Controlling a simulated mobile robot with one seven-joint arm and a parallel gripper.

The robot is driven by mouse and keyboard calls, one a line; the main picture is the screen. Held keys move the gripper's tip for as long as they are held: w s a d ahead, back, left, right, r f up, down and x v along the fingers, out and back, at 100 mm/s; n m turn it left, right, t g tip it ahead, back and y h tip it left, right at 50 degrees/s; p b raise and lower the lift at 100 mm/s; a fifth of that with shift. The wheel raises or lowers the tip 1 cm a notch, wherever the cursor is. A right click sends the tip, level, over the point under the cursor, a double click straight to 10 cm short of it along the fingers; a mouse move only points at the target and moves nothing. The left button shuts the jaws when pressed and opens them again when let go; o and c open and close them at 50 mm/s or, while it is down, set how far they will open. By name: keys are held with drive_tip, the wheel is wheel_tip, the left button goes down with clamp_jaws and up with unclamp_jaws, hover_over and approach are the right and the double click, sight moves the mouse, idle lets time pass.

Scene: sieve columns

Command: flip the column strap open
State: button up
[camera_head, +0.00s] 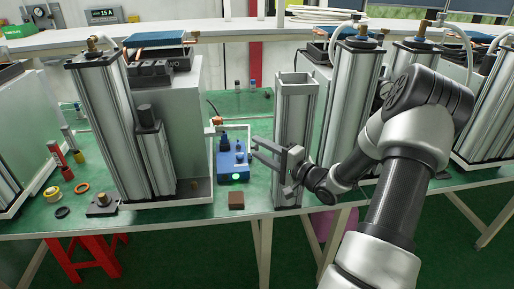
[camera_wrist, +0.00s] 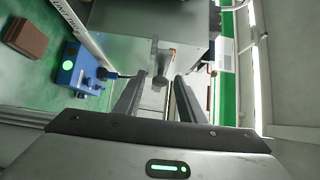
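An open-topped metal column (camera_head: 293,108) stands upright at the front edge of the green table, in the middle of the head view. My gripper (camera_head: 254,148) is across the lower part of this column, its fingers pointing left. The fingers are apart. In the wrist view my gripper (camera_wrist: 159,80) has a small grey lever-like part (camera_wrist: 161,68) in the gap between its fingertips. I see no clear contact with it. I cannot tell whether this part is the strap. No strap is clear in the head view, where my gripper hides part of the column.
A blue device (camera_head: 232,160) with a green light stands left of my fingertips, and a brown block (camera_head: 236,200) lies in front of it. A tall column unit (camera_head: 105,125) stands further left. Another column (camera_head: 350,95) stands close on the right, near my arm.

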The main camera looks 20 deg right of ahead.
drive_tip(key=shift+x, duration=0.9)
drive_tip(key=shift+c, duration=0.4)
clamp_jaws()
drive_tip(key=shift+w+d+r+n+g+y+p, duration=0.1)
drive_tip(key=shift+w+d+n+g+y+p, duration=0.1)
drive_tip(key=shift+w+d+n+g+y, duration=0.25)
drive_tip(key=shift+w+d+n+g+y+p, duration=0.1)
drive_tip(key=shift+d+n+y+p, duration=0.2)
drive_tip(key=shift+d+y, duration=0.35)
drive_tip(key=shift+o, duration=0.4)
unclamp_jaws()
